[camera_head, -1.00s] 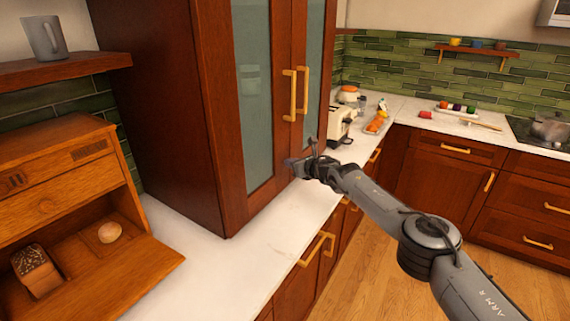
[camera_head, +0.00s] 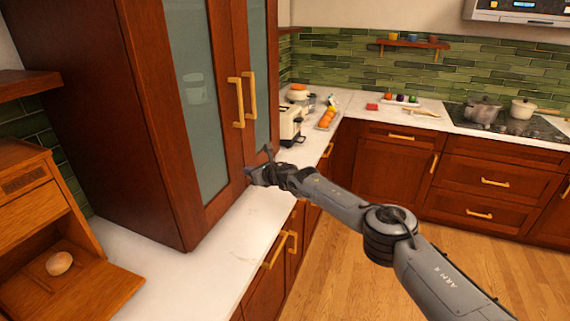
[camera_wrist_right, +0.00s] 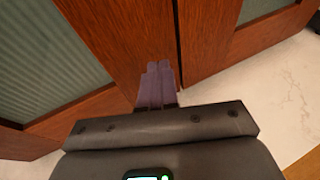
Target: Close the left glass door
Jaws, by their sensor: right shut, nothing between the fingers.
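The left glass door (camera_head: 187,95) of the tall reddish-brown cabinet stands in line with the right glass door (camera_head: 259,75), flush or nearly so. Their gold handles sit close together. My right gripper (camera_head: 256,174) is shut and empty at the low part of the doors, close to the seam. In the right wrist view, the shut fingers (camera_wrist_right: 157,84) lie over the wooden frame of the left door (camera_wrist_right: 110,45), just left of the dark seam. I cannot tell whether they touch it. My left gripper is not in view.
A white counter (camera_head: 205,262) runs below the cabinet. A wooden bread box (camera_head: 35,210) stands open at the left with a roll on its lid. A toaster (camera_head: 290,125) stands beyond the cabinet. Open wooden floor lies at the lower right.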

